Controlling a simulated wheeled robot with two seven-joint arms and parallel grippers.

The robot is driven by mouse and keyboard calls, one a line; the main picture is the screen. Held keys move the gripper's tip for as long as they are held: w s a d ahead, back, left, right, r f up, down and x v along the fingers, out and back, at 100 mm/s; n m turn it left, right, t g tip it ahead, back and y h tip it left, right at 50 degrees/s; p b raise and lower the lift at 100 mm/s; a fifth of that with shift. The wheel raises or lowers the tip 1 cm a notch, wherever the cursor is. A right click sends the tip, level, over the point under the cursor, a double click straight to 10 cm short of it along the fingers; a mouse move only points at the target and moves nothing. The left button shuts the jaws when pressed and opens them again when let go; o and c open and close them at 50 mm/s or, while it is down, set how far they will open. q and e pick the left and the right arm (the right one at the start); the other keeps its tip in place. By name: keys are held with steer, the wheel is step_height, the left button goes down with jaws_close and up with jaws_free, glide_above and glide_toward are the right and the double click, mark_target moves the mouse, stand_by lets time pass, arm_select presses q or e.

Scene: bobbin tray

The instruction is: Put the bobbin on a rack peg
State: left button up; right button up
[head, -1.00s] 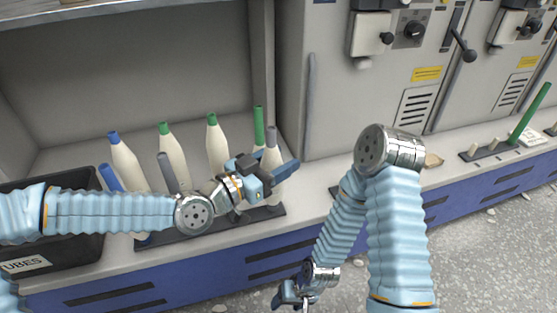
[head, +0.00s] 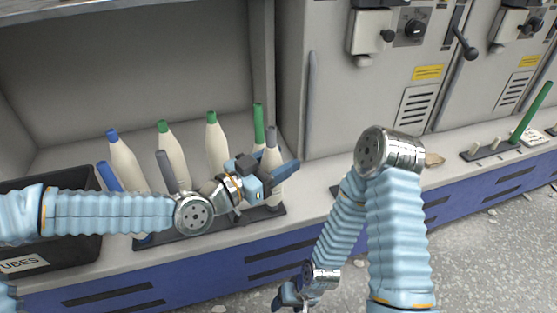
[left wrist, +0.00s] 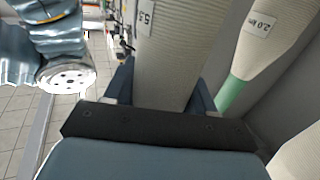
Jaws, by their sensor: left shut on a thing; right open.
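My left gripper (head: 276,174) is shut on a cream bobbin with a grey tip (head: 272,158) at the right end of the dark rack (head: 210,224). In the left wrist view this bobbin (left wrist: 172,60) sits between the two fingers, with a label on it. It stands about upright. Its foot is partly hidden, so I cannot tell whether it is on a peg. My right gripper (head: 290,300) is open and empty, low in the head view, in front of the blue counter front.
Other bobbins with blue (head: 124,160) and green tips (head: 173,158) stand along the rack, with bare tubes among them. A black tubes bin (head: 70,250) is at the left. A second rack (head: 482,150) with short pegs and a green tube (head: 530,112) lies at the right.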

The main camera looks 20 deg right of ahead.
arm_select(q)
steer(key=shift+f, duration=0.3)
steer(key=o, duration=0.8)
steer(key=shift+v, duration=1.35)
steer(key=p+v, duration=0.4)
steer(key=v, duration=0.4)
steer(key=shift+s+a, duration=0.1)
steer(key=shift+s, duration=0.05)
